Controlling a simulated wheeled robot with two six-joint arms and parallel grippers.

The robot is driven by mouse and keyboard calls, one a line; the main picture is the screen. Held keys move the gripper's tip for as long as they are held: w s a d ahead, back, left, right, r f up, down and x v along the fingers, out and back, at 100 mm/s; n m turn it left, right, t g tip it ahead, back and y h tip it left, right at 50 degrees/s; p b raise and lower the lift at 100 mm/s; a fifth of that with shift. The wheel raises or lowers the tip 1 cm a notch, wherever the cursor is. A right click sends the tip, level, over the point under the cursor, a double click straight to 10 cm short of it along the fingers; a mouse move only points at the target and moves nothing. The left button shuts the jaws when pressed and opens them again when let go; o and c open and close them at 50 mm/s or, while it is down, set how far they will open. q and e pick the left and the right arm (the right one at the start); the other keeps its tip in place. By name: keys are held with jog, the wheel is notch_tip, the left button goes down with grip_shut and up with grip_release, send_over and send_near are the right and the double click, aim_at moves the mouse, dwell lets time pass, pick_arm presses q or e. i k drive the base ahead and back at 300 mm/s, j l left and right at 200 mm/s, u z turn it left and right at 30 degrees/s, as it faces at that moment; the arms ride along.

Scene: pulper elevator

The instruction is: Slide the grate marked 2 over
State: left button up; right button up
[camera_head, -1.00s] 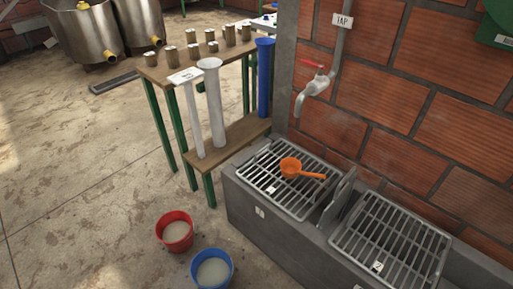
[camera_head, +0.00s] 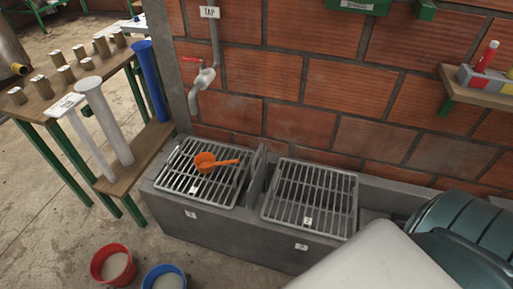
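Two barred metal grates lie side by side on the concrete trough (camera_head: 235,236) below the brick wall. The right grate (camera_head: 311,192) carries a small white tag at its front edge that seems to read 2. It lies flat over the right basin. The left grate (camera_head: 190,183) also has a small tag and bears an orange ladle (camera_head: 206,162). A thin upright divider (camera_head: 254,172) stands between the two grates. Neither of my grippers is in view.
A tap (camera_head: 203,77) hangs over the left grate. A dark teal ribbed object (camera_head: 468,232) stands close at the right. Red (camera_head: 112,265) and blue (camera_head: 163,279) buckets stand on the floor. A wooden stand (camera_head: 48,107) is at the left; a wall shelf (camera_head: 480,97) is at the right.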

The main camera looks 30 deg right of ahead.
aim_at(277, 175)
jog(key=z, duration=1.65)
